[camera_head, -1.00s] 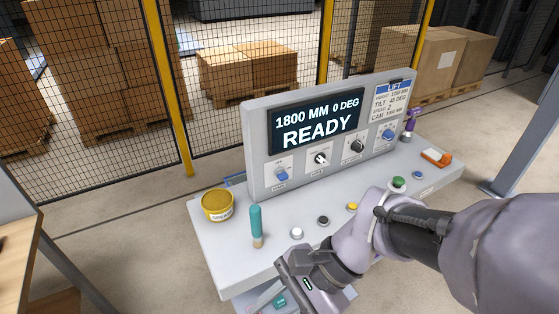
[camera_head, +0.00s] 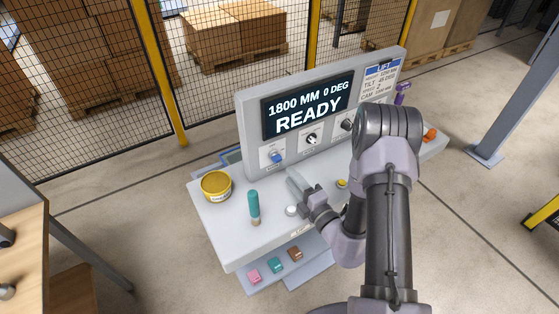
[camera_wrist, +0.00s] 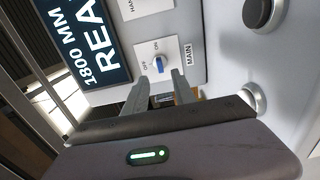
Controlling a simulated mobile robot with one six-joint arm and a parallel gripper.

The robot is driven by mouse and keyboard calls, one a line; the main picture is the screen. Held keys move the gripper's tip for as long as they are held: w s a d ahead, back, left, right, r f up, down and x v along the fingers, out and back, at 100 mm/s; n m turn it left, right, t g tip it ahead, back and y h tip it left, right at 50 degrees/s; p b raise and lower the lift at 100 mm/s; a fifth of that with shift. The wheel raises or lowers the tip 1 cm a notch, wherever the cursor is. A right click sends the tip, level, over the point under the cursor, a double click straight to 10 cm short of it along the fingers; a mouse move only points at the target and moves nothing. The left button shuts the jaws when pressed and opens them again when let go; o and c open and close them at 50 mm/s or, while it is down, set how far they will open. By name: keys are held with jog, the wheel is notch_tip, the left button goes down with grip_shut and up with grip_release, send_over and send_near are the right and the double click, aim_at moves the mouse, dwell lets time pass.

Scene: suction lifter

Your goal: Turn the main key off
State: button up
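The main key is a blue knob on a white plate at the lower left of the console's upright panel (camera_head: 248,118). In the head view the blue main key (camera_head: 277,157) is just left of my gripper. In the wrist view the main key (camera_wrist: 159,66) shows beside the label MAIN, with OFF and ON marks around it. My gripper (camera_wrist: 160,77) is open, its two fingers apart and pointing at the key's plate. The key appears between the fingertips in that view; I cannot tell whether they touch it. In the head view my gripper (camera_head: 293,176) is partly hidden by its own wrist.
The panel's display (camera_head: 307,107) reads 1800 MM 0 DEG READY. Other knobs (camera_head: 311,139) sit to the right.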

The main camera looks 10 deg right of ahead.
aim_at(279, 161)
jog(key=x, duration=0.7)
jog(key=shift+w+a, duration=0.1)
jog(key=shift+w, duration=0.2)
grip_shut()
